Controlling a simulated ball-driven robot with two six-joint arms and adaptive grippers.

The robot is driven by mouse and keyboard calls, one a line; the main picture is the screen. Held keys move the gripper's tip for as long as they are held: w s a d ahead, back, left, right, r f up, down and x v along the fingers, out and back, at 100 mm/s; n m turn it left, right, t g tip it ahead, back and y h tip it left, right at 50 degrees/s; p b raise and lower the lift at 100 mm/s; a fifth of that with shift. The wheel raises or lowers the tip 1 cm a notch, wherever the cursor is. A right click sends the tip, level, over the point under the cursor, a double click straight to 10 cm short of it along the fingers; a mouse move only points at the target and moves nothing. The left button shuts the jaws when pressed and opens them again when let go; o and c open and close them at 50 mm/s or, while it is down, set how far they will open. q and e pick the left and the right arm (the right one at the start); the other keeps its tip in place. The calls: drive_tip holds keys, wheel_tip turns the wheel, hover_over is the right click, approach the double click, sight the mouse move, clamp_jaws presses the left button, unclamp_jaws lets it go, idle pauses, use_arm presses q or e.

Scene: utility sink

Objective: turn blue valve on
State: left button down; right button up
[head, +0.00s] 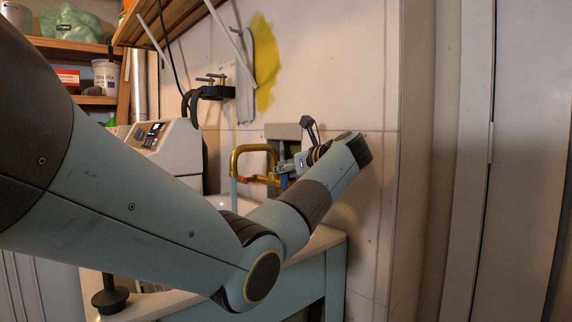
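The brass faucet (250,149) is on the wall above the sink, with a curved spout. A red valve handle (246,180) shows at its lower left. A small part of the blue valve (284,181) shows at the right side of the faucet, beside my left gripper. My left gripper (290,165) is at the faucet's right side, close to the blue valve. My wrist partly covers it, so I cannot tell its opening or whether it touches the valve. A pale blue strip, seemingly water, hangs below the spout. My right gripper is not in view.
The white sink (222,203) stands on a blue-grey stand against the tiled wall. A white machine (166,145) is left of the faucet. A black plunger (110,296) stands at lower left. A wooden shelf (165,20) hangs above. Free room is at the right.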

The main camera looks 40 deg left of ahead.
use_arm(q)
drive_tip(key=shift+a+r+h, duration=0.15)
drive_tip(key=shift+a+h, duration=0.1)
drive_tip(key=shift+h, duration=0.15)
drive_tip(key=shift+f, duration=0.2)
drive_tip(key=c, duration=1.4)
unclamp_jaws()
drive_tip(key=v, duration=1.2)
drive_tip(key=shift+r, duration=0.2)
drive_tip(key=shift+w, duration=0.1)
